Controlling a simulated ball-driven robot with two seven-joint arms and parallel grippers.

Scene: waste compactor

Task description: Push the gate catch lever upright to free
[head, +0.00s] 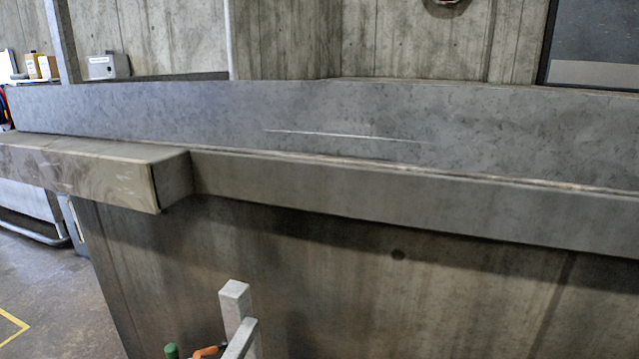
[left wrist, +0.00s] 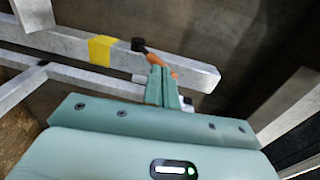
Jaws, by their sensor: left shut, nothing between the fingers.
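The gate catch lever (left wrist: 163,63) shows in the left wrist view as a short orange arm with a black knob (left wrist: 139,44). It lies tilted beside the end of a grey metal bar. My left gripper (left wrist: 161,72) is shut and empty, with its green fingers right at the lever; they partly hide it, and I cannot tell whether they touch. In the head view a small orange piece (head: 208,351), likely the lever, shows at the bottom edge beside a grey post (head: 235,300). My right gripper is in neither view.
In the left wrist view, grey gate bars (left wrist: 70,42), one with a yellow band (left wrist: 101,49), run across the top left. In the head view, a long concrete ledge (head: 400,200) spans the middle. A green tip (head: 171,350) stands left of the orange piece. Open floor (head: 50,290) is at lower left.

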